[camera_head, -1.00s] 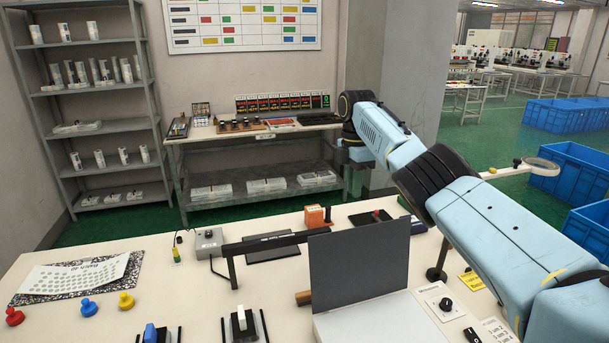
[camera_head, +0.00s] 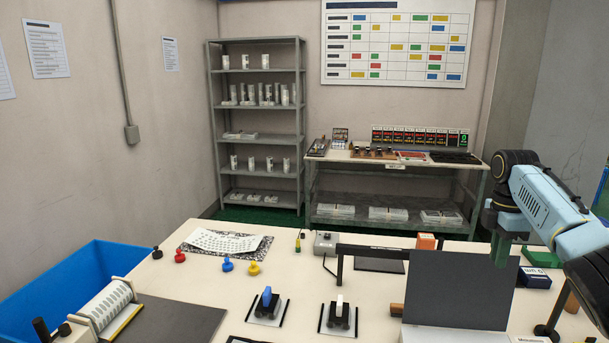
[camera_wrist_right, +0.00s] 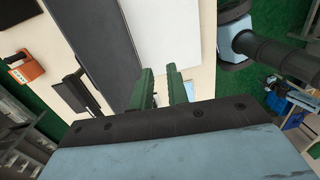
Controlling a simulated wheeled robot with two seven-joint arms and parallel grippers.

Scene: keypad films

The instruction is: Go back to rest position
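My right arm comes in from the right edge of the head view, bent at a black joint, with its gripper (camera_head: 508,238) pointing down. The gripper is above the bench, by the upper right corner of an upright dark panel (camera_head: 456,290) in the picture. In the right wrist view its two green fingers (camera_wrist_right: 160,72) stand a small gap apart with nothing between them. The dark panel also shows beyond them in that view (camera_wrist_right: 96,40). My left arm and gripper are not in view.
The cream bench (camera_head: 375,300) holds a printed sheet (camera_head: 222,242), red, blue and yellow knobs, two switch blocks (camera_head: 266,306) and an orange box (camera_head: 426,241). A roller device (camera_head: 108,304) and blue bin (camera_head: 70,285) are at left. A shelf and second table stand behind.

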